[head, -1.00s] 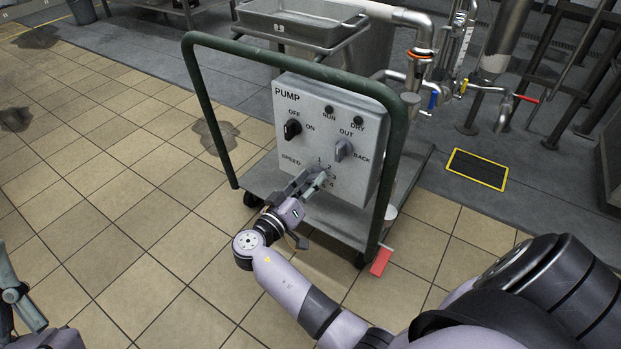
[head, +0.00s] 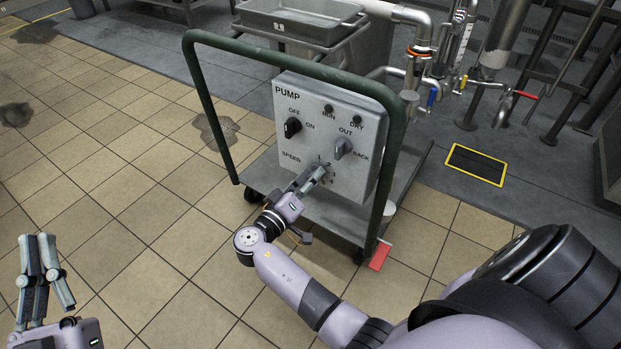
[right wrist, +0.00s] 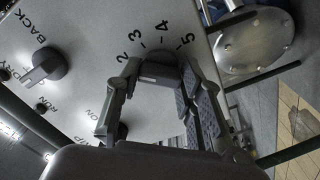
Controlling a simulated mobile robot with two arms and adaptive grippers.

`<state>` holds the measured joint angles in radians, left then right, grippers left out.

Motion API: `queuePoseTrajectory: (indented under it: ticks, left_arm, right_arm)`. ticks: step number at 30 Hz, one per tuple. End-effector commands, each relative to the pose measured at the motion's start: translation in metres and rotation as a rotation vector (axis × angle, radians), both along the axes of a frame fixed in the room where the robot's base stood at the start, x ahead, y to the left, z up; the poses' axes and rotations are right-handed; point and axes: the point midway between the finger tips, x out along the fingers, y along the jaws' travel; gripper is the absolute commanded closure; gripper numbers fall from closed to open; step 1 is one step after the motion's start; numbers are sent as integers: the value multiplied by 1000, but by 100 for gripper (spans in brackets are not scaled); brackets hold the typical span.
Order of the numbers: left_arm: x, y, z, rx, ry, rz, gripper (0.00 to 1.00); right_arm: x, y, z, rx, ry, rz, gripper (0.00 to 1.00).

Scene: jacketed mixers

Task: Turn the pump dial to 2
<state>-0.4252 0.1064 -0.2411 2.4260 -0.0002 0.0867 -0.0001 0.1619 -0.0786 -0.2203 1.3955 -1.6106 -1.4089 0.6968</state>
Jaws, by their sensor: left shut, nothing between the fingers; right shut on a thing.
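The pump panel (head: 330,115) is a grey box with a SPEED dial low on its face. In the head view my right gripper (head: 322,170) is at that dial and covers most of it. In the right wrist view the grey dial (right wrist: 158,72) sits between the fingers of my right gripper (right wrist: 157,80), which are shut on it. The numbers 2, 3, 4 and 5 arc beyond the dial; its pointer is hidden, so I cannot tell its setting. My left gripper (head: 45,260) is shut and empty over the floor at the lower left.
A black OFF/ON knob (head: 292,128) and a grey OUT/BACK knob (head: 343,149) sit above the dial. The cart's green handle (head: 290,58) frames the panel. A red plate (head: 380,256) is by the cart's lower right.

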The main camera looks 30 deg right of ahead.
Motion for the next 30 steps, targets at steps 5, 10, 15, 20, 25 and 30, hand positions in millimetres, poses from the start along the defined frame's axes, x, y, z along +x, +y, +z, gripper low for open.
queuePoseTrajectory:
  ticks: [5,10,15,20,25,30]
  left_arm:
    - [0,0,0,0,0,0,100]
    - [0,0,0,0,0,0,100]
    - [0,0,0,0,-1,0,100]
    - [0,0,1,-1,-3,0,100]
    - [0,0,1,-1,-2,0,100]
    - [0,0,0,-1,-2,0,100]
  right_arm:
    - [1,0,1,-2,-3,2,56]
    - [1,0,1,-1,-3,1,45]
    - [0,0,0,0,-1,1,45]
    - [-1,3,0,1,-1,1,45]
    - [-9,24,0,2,0,3,45]
    - [-20,50,0,2,-1,1,45]
